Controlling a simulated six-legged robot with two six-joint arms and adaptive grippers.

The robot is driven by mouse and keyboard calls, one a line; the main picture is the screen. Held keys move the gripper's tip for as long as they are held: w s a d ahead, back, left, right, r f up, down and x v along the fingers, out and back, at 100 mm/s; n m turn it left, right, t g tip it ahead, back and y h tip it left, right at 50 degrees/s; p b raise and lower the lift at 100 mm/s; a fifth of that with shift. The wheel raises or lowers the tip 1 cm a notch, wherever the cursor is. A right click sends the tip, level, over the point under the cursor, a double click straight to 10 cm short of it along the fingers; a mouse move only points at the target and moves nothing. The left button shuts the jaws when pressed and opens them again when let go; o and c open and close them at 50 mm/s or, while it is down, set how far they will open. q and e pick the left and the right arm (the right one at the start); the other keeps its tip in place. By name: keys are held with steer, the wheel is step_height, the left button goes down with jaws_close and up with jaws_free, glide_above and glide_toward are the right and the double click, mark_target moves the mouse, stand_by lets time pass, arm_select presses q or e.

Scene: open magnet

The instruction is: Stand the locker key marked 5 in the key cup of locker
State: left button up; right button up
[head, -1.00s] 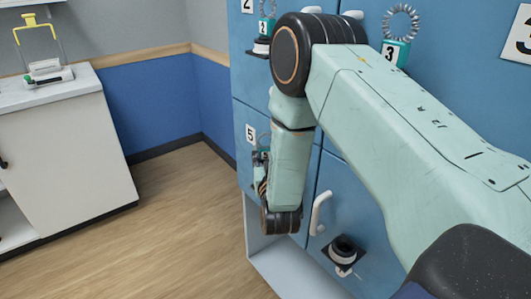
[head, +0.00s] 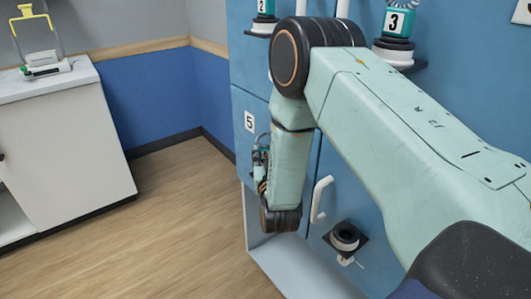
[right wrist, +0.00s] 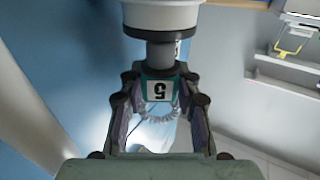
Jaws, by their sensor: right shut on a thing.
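The locker key marked 5 (right wrist: 160,90) has a teal body, a white number plate and a wire coil. It is between the fingers of my right gripper (right wrist: 159,98), which is shut on it. The number reads upside down in the right wrist view. The key's grey stem end (right wrist: 160,55) meets a pale cup with a dark rim (right wrist: 163,15); how deep it sits I cannot tell. In the head view my right gripper (head: 262,168) is mostly hidden behind my arm, below the locker's 5 plate (head: 249,122). My left gripper is not in view.
An empty cup (head: 345,237) and a white handle (head: 320,198) stick out at lower right. A white counter (head: 62,135) stands at left, with clear floor between.

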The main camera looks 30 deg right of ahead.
steer(key=shift+d+f+b, duration=0.1)
steer(key=shift+f+b, duration=0.3)
steer(key=shift+f, duration=0.35)
steer(key=shift+f+b, duration=0.35)
steer(key=shift+f, duration=0.05)
steer(key=shift+f, duration=0.1)
steer(key=o, duration=1.1)
steer(key=v, duration=1.2)
